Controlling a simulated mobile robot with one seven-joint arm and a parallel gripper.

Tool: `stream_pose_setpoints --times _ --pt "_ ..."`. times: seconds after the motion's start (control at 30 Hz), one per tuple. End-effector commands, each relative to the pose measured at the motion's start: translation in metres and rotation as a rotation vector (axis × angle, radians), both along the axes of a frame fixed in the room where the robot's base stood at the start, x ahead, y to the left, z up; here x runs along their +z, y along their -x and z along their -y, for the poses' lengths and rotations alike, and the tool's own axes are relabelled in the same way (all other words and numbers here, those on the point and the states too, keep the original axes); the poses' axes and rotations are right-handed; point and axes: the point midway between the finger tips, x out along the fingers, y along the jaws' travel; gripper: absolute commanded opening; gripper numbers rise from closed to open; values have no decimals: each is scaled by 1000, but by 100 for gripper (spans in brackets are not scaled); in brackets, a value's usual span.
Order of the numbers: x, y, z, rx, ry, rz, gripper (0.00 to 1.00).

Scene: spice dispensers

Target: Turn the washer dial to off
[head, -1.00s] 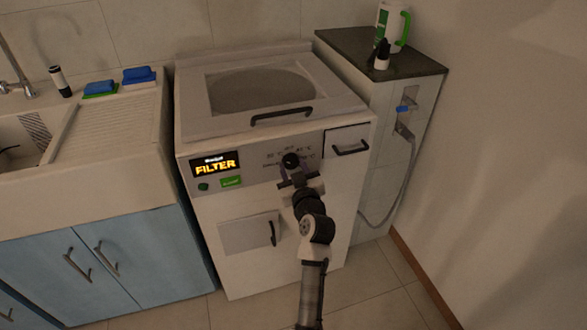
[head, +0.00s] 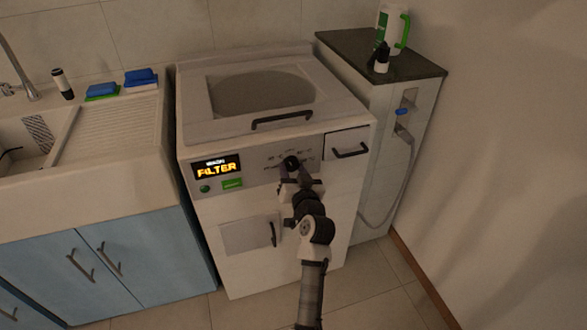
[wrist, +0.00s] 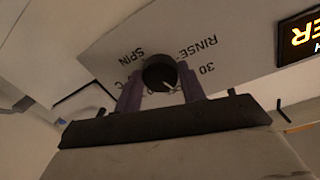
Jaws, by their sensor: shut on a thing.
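The washer (head: 265,235) is a white top-loading machine with a control panel on its front. Its dial (head: 291,162) is a black round knob at the panel's middle right. In the wrist view the dial (wrist: 159,73) has a light pointer mark toward its lower right, and labels such as "SPIN", "RINSE" and "30" surround it. No "off" label is readable. My gripper (head: 294,170) is at the panel, and its purple fingers (wrist: 160,92) are shut on the dial, one on each side. My gripper hides the part of the panel just below the dial.
A lit display (head: 216,168) reads "FILTER", with a green button (head: 232,184) below it. A dark handle (head: 282,118) on the lid and a drawer handle (head: 350,152) stick out near the dial. A sink counter (head: 95,145) stands close on the left.

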Motion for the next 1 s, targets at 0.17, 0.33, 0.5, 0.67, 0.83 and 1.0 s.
stream_pose_setpoints --times 0.17,0.33,0.5,0.67,0.83,1.0 --pt "1 0 0 0 -139 -47 17" --pt "1 0 0 0 -242 -82 17" --pt "1 0 -1 1 -316 -106 17" --pt "1 1 -1 0 -355 -118 17" --pt "0 1 -1 1 -370 -123 17" --pt "0 1 -1 0 -371 -123 17"
